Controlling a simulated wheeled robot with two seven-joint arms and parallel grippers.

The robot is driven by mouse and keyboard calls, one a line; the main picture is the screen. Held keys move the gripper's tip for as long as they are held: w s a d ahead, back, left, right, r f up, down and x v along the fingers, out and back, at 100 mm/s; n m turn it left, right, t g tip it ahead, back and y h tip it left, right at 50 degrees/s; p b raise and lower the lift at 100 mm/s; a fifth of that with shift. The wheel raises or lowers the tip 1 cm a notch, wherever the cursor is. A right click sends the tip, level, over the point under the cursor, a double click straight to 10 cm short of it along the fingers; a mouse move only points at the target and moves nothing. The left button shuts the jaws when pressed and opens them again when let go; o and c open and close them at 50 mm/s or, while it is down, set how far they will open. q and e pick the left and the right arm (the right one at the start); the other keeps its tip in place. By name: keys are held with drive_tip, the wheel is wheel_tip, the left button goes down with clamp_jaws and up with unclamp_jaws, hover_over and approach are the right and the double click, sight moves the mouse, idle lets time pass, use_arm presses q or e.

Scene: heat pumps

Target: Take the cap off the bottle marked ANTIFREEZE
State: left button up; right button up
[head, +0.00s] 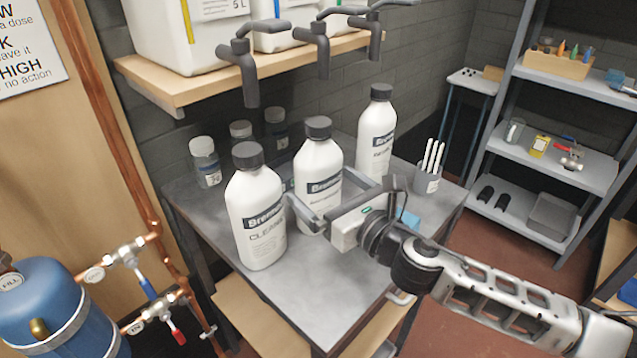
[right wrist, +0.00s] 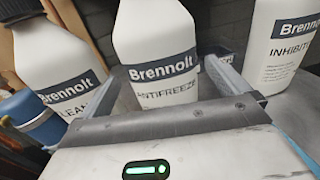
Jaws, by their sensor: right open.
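The ANTIFREEZE bottle (head: 319,165) is white with a dark band and stands upright in the middle of three on the grey table. Its label reads ANTIFREEZE in the right wrist view (right wrist: 152,40). Its black cap (head: 318,127) is on; the cap is out of frame in the wrist view. My right gripper (head: 325,197) is open, at the height of the bottle's lower body. Its fingers (right wrist: 160,75) lie one on each side of the bottle, with no clear contact. My left gripper is not in view.
The CLEANER bottle (head: 257,220) stands close on the left, the INHIBITOR bottle (head: 376,140) behind on the right. A cup of white sticks (head: 427,180) is at the table's right. Small jars (head: 205,160) stand behind. A wooden shelf (head: 180,88) with canisters and taps overhangs the back.

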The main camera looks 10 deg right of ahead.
drive_tip(key=x, duration=0.4)
drive_tip(key=shift+d+r+p, duration=0.1)
drive_tip(key=shift+r+p, duration=0.1)
drive_tip(key=shift+p, duration=0.1)
drive_tip(key=shift+w+f, duration=0.1)
drive_tip(key=shift+w, duration=0.4)
drive_tip(key=c, duration=1.3)
drive_tip(key=shift+c, duration=0.7)
drive_tip(key=shift+r, duration=0.3)
